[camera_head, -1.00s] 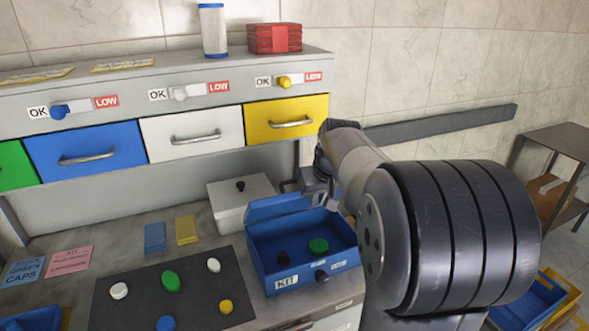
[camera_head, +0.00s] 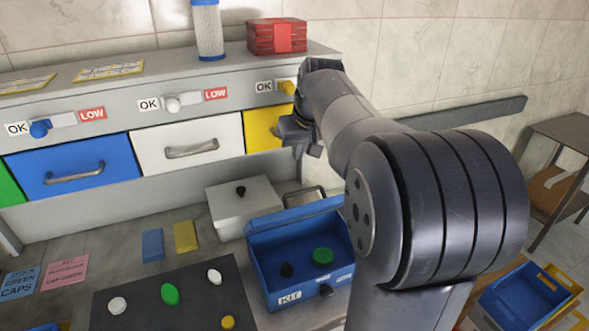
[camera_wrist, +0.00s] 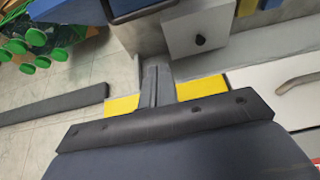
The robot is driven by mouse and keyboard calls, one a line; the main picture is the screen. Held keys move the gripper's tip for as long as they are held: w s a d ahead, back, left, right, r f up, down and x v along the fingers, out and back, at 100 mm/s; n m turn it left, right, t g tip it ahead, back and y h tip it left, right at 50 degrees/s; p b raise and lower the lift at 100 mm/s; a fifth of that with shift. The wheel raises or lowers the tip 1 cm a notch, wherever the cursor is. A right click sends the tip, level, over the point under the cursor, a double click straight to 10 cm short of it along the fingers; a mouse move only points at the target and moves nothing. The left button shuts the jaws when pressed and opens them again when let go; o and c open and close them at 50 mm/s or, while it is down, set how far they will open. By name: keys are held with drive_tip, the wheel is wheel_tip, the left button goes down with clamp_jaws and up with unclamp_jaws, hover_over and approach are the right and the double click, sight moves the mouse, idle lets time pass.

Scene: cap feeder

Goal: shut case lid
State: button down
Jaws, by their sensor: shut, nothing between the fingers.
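The blue case (camera_head: 268,262) labelled KIT stands on the counter with its lid (camera_head: 296,214) open at the back edge. My gripper (camera_head: 293,140) is above and behind the case, in front of the yellow drawer (camera_head: 261,131), apart from the lid. In the wrist view my shut, empty fingers (camera_wrist: 156,82) point towards the top, where part of a blue surface (camera_wrist: 130,7) shows. My arm hides the case's right side.
A white box (camera_head: 243,209) with a black knob stands left of the case. A dark mat (camera_head: 190,310) with several caps lies in front. Red cases (camera_head: 276,36) and a clear cylinder (camera_head: 208,30) stand on the shelf. Blue and yellow crates (camera_head: 525,300) are at lower right.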

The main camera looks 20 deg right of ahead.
drive_tip(key=f+p, duration=0.1)
drive_tip(key=f, duration=0.5)
drive_tip(key=f+p, duration=0.1)
drive_tip(key=f, duration=0.2)
drive_tip(key=shift+w+p, duration=0.25)
drive_tip(key=shift+p, duration=0.1)
drive_tip(key=shift+s+f, duration=0.1)
drive_tip(key=shift+s, duration=0.1)
drive_tip(key=shift+f+b, duration=0.2)
drive_tip(key=shift+b, duration=0.25)
